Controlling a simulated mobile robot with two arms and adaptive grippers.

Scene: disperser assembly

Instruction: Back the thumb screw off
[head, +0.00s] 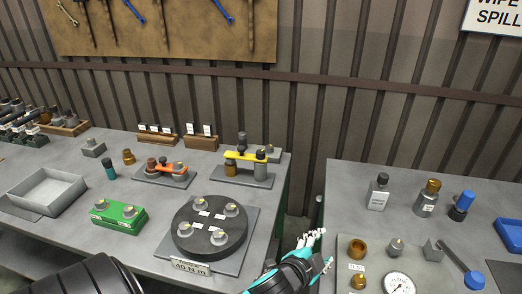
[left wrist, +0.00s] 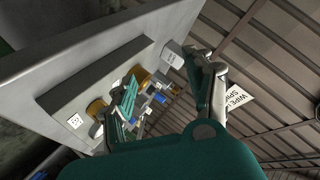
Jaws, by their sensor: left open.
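No part is clearly marked as the thumb screw; small knobs are candidates. A brass cup (head: 357,248), a small grey knob (head: 396,247) and a brass knob (head: 358,282) stand on the grey panel of the right table. A dark upright knob (head: 242,141) tops the yellow bar (head: 245,157) on the left table. My left gripper (head: 322,250) is open and empty, over the gap between the tables, left of the panel. Its fingers frame the left wrist view (left wrist: 168,78), with brass and blue parts beyond. My right gripper is not in view.
The round black fixture (head: 210,243), green block (head: 118,213) and grey tray (head: 47,193) stand on the left table. A gauge (head: 398,285), grey lever (head: 453,257), bottles (head: 378,192) and blue bin (head: 511,233) are on the right table. A gap separates the tables.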

